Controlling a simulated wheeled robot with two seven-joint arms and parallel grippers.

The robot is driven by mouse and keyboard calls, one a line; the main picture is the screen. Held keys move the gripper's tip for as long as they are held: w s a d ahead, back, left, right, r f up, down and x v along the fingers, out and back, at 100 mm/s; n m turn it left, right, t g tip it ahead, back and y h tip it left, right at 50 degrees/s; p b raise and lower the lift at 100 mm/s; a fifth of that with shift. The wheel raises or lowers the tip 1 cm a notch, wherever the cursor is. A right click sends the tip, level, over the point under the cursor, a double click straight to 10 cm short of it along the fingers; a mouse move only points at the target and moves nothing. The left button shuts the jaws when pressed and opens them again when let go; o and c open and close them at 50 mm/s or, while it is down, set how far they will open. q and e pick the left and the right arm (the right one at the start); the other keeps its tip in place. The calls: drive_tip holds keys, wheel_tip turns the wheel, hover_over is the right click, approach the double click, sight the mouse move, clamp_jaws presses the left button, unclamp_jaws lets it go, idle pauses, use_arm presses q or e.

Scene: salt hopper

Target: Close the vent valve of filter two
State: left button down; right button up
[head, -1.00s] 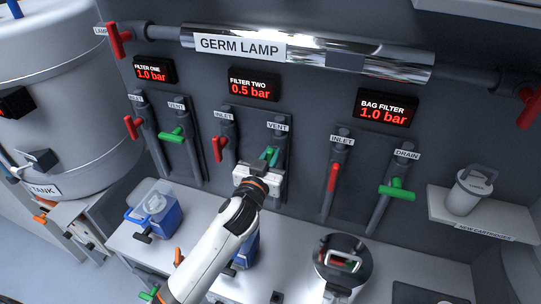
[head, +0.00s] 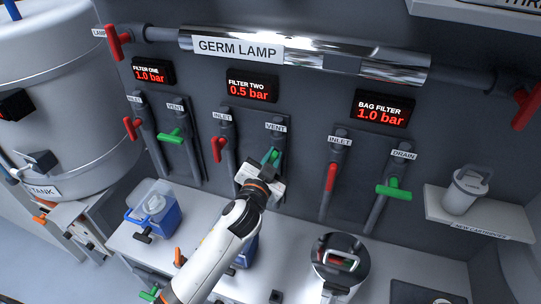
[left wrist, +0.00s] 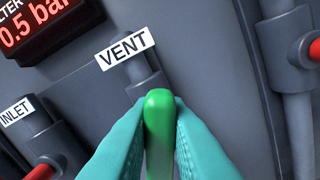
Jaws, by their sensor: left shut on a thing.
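The vent valve of filter two has a green handle (left wrist: 159,125), under the VENT label (left wrist: 125,48) in the left wrist view. In the head view that label (head: 276,127) sits above the valve, and my gripper mostly hides the handle. My left gripper (head: 270,157) has its teal fingers on both sides of the handle, shut on it; the fingers also show in the left wrist view (left wrist: 160,135). The filter two display (head: 252,86) reads 0.5 bar. The red inlet handle (head: 217,147) of filter two is just left of the vent. My right gripper is not in view.
Filter one's green vent handle (head: 171,135) is to the left. The bag filter's red inlet handle (head: 332,177) and green drain handle (head: 394,190) are to the right.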

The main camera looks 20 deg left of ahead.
use_arm(q)
drive_tip(key=m, duration=0.4)
drive_tip(key=d+m, duration=0.1)
drive_tip(key=m, duration=0.1)
drive_tip(key=shift+f+m+p, duration=0.3)
drive_tip(key=shift+f+p, duration=0.05)
drive_tip(key=shift+p, duration=0.05)
drive_tip(key=m, duration=0.2)
drive_tip(key=f+m, duration=0.1)
drive_tip(key=m, duration=0.2)
drive_tip(key=shift+d+p, duration=0.1)
drive_tip(key=shift+p, duration=0.25)
drive_tip(key=shift+f+m, duration=0.1)
drive_tip(key=shift+m, duration=0.3)
drive_tip(key=c, duration=1.4)
unclamp_jaws()
